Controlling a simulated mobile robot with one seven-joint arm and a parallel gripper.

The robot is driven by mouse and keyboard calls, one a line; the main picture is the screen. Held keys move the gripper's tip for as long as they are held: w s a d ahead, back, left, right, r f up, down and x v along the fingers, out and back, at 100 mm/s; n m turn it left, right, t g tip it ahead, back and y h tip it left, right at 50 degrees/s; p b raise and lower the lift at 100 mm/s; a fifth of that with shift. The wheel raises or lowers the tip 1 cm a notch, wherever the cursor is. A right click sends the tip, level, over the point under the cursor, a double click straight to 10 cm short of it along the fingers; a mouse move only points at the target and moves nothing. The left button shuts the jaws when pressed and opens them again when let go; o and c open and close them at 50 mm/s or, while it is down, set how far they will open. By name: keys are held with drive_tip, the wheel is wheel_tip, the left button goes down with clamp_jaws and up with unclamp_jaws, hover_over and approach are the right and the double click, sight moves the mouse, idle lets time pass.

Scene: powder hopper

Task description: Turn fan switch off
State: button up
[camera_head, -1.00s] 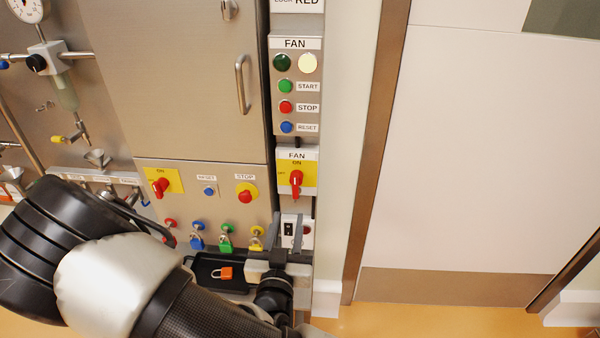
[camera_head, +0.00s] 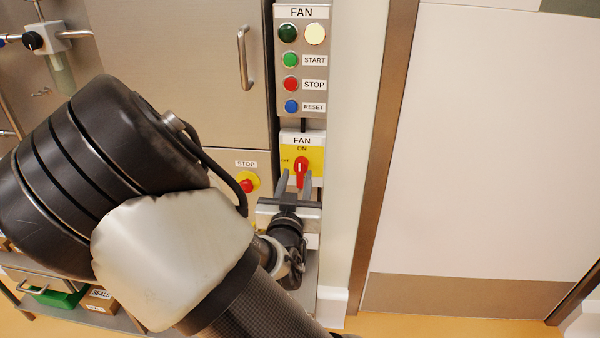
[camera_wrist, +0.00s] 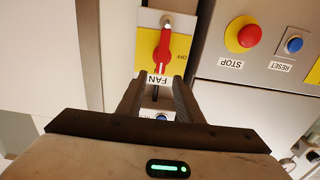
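The fan switch is a red rotary handle (camera_head: 302,171) on a yellow plate (camera_head: 316,157), under a FAN label. Its handle stands upright, in line with the ON mark above; the OFF mark is at the left. In the wrist view, where the scene appears upside down, the red handle (camera_wrist: 164,50) shows whole. My gripper (camera_head: 294,182) is open just in front of the switch's lower part. In the wrist view, my gripper's fingers (camera_wrist: 158,82) are apart and empty, with their tips near the handle's end and the FAN label. I cannot tell whether they touch anything.
Above the switch is a panel with green START (camera_head: 291,60), red STOP (camera_head: 291,84) and blue RESET (camera_head: 291,106) buttons. A red stop button (camera_head: 247,186) on yellow is at the left. A cabinet handle (camera_head: 245,57) sticks out at upper left. The wall strip at right is clear.

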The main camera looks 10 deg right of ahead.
sight(300, 165)
drive_tip(key=x, duration=0.7)
drive_tip(key=shift+w, duration=0.15)
drive_tip(key=shift+f, duration=0.1)
clamp_jaws()
